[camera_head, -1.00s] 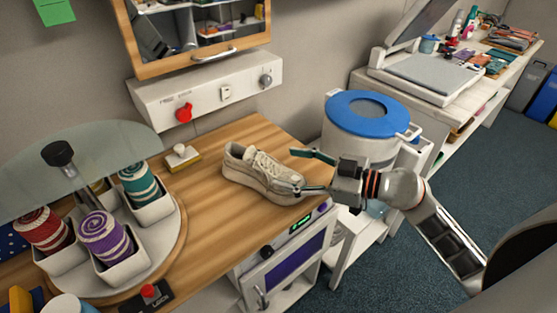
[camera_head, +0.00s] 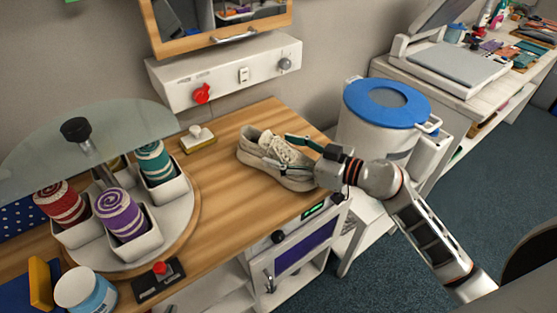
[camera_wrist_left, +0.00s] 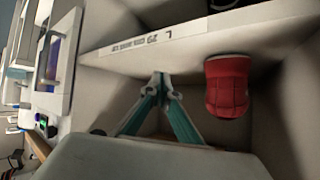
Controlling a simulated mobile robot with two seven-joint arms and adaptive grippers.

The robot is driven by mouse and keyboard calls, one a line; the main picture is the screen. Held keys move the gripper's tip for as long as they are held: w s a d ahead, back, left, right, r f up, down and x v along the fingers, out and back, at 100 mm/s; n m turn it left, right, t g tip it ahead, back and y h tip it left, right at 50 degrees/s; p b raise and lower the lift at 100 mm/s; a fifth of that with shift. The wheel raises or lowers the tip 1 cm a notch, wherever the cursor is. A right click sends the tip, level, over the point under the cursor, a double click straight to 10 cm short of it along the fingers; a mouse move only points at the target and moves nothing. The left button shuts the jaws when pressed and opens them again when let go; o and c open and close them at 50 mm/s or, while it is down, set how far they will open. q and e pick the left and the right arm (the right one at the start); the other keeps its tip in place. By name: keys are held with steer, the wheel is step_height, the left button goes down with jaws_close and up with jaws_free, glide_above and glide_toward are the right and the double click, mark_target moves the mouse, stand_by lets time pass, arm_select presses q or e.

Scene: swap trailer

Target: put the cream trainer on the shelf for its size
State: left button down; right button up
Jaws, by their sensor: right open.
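The cream trainer (camera_head: 262,150) lies on the wooden worktop, its laces up. My right gripper (camera_head: 281,150) comes in from the right at the trainer, its fingers spread over the shoe's near end, one finger on the far side and one across the upper. I cannot tell whether the fingers touch it. My left gripper (camera_wrist_left: 161,76) shows only in the left wrist view; its teal-padded fingers meet at the tips with nothing between them. It is at a pale shelf edge (camera_wrist_left: 205,42) with a printed label that appears upside down. A red shoe-like item (camera_wrist_left: 227,86) is beside it.
A turntable (camera_head: 185,222) with a glass top and several yarn-like rolls stands at left. A blue-lidded drum (camera_head: 386,105) stands at right. A control panel (camera_head: 225,75) is on the wall. Bare worktop (camera_head: 225,195) lies left of the trainer.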

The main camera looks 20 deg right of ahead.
steer(key=c, duration=1.5)
steer(key=shift+r, duration=0.1)
